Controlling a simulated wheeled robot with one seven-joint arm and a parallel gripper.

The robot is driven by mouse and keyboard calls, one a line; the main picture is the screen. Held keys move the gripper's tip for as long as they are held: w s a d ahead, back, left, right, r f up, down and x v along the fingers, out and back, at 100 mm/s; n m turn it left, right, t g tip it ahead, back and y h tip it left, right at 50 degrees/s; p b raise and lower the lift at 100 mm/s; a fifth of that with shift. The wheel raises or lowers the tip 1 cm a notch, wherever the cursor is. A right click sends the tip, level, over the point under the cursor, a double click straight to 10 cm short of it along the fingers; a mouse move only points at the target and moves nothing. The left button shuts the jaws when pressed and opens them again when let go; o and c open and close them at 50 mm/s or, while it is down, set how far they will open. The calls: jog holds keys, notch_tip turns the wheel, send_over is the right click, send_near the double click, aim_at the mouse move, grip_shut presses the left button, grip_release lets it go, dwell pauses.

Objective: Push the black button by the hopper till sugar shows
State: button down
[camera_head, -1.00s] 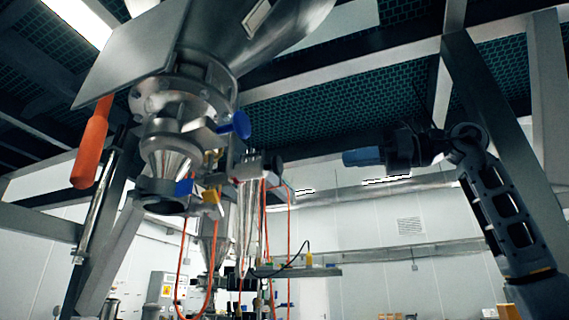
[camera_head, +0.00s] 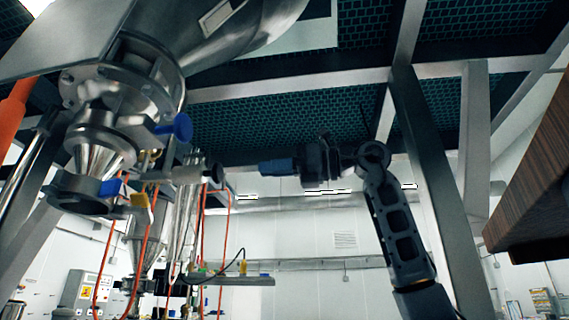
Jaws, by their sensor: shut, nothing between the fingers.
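The steel hopper (camera_head: 235,35) is at the upper left, with a flanged valve and a cone outlet (camera_head: 98,152) below it. A black button (camera_head: 213,171) caps a short metal cylinder that sticks out to the right beside the outlet. My gripper (camera_head: 264,168) comes in from the right at about the button's height in the picture. Its blue fingers are shut and point left at the button, with a visible gap between them. I cannot tell the depth between the two. No sugar shows in view.
A blue knob (camera_head: 180,127) sits just above the button. Orange hoses (camera_head: 152,245) hang below the outlet. A steel frame post (camera_head: 425,170) stands behind my arm. A brown wooden slab (camera_head: 535,185) juts in at the right edge. The space between gripper and button looks clear.

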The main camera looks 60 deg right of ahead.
aim_at(220, 172)
jog(key=p+x, duration=0.2)
jog(key=x, duration=0.6)
jog(key=shift+w+a+p, duration=0.1)
jog(key=shift+w+p, duration=0.2)
jog(key=shift+a, duration=0.1)
